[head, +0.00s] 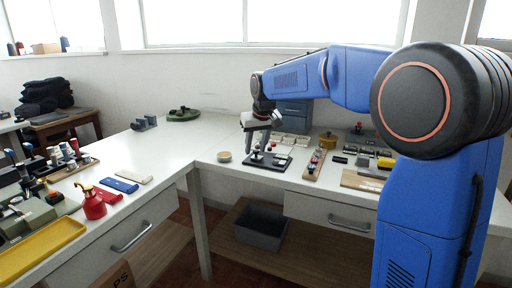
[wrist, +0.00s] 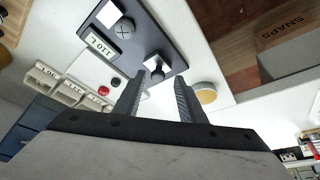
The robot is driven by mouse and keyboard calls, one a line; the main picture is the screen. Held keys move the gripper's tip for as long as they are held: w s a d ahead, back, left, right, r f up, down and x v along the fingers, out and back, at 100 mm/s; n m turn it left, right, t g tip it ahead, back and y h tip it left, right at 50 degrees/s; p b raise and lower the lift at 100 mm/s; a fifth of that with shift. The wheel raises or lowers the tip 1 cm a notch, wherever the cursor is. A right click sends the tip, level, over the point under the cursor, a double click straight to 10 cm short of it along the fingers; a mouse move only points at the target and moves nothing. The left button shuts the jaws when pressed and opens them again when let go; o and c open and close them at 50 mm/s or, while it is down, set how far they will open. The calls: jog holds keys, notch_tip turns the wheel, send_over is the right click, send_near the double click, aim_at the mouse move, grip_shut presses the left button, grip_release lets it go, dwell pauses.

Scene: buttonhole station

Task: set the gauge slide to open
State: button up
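My gripper (wrist: 160,80) is open over the table, its two fingers apart with nothing between the tips. It also shows in the head view (head: 262,146), pointing down over a dark plate (head: 283,164).
A round yellowish dish (head: 224,156) stands left of the plate. A wooden strip with small items (head: 315,165) lies to its right. White trays (head: 290,139) and a blue drawer unit (head: 294,113) stand behind. Below the table is a grey bin (head: 261,226).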

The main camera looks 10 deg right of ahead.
jog(key=v, duration=1.7)
jog(key=shift+s+d+r, duration=0.1)
jog(key=shift+r, duration=0.05)
jog(key=s+d+f, duration=0.2)
jog(key=s+f, duration=0.1)
jog(key=s, duration=0.4)
jog(key=s+d+f+m, duration=0.1)
jog(key=s+d+f, duration=0.1)
jog(key=s+f, duration=0.35)
jog(key=s+d+f, duration=0.1)
jog(key=s+d, duration=0.1)
jog(key=s, duration=0.6)
jog(key=s+d+f, duration=0.3)
jog(key=s+f, duration=1.4)
jog(key=s, duration=0.1)
jog(key=shift+d+f+m+h, duration=0.2)
jog(key=shift+m+h, duration=0.1)
jog(key=shift+m, duration=0.1)
